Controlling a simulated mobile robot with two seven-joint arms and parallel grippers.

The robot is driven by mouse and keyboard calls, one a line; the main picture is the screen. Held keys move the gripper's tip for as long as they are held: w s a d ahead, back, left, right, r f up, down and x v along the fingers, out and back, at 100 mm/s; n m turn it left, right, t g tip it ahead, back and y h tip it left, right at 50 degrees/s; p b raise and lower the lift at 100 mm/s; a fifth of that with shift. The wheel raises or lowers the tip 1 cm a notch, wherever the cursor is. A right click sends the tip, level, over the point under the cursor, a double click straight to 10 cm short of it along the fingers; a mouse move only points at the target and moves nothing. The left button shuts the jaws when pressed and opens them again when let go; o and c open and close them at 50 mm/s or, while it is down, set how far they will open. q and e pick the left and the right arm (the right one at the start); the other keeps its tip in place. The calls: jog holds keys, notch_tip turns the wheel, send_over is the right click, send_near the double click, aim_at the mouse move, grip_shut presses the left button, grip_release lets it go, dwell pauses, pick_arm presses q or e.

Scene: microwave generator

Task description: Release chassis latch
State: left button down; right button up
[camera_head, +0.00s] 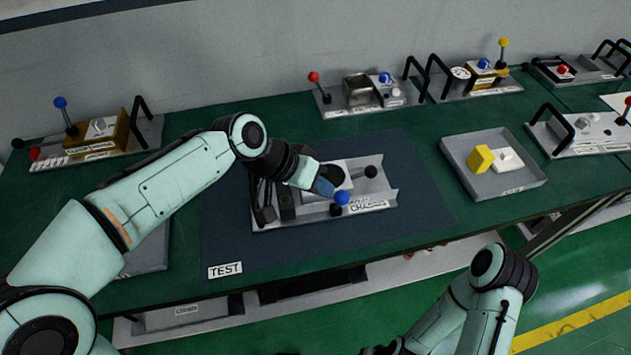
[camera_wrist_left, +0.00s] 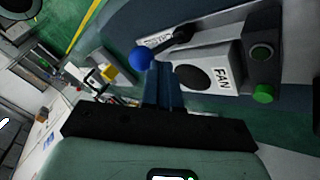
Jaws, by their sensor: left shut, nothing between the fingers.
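The chassis (camera_head: 275,222) is a grey metal tray on the dark test mat, with a "CHASSIS" label on its front edge. A lever with a blue ball knob (camera_head: 342,198) stands at its front; the blue ball (camera_wrist_left: 140,58) also shows in the left wrist view. My left gripper (camera_head: 325,188) is over the chassis, its blue fingers shut and empty. In the left wrist view the fingertips (camera_wrist_left: 160,68) are close beside the blue ball; I cannot tell whether they touch. A block labelled "FAN" (camera_wrist_left: 220,76) and a green button (camera_wrist_left: 263,93) are on the chassis. My right gripper is not visible.
A grey tray (camera_head: 462,172) with a yellow block (camera_head: 480,158) stands right of the mat (camera_head: 420,205). Several fixtures with handles and ball levers line the back of the green table (camera_head: 215,120). My right arm is low at the front right.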

pick_arm(q)
jog(key=s+b, duration=0.1)
jog(key=s+t+b, duration=0.1)
jog(key=shift+d+f+b, duration=0.2)
jog(key=shift+d+b, duration=0.1)
jog(key=shift+b, duration=0.1)
dwell(0.4)
jog(key=shift+w+a+r+p, duration=0.1)
jog(key=shift+w+a+p, duration=0.15)
jog(key=shift+w+p, duration=0.35)
jog(key=shift+w, duration=0.15)
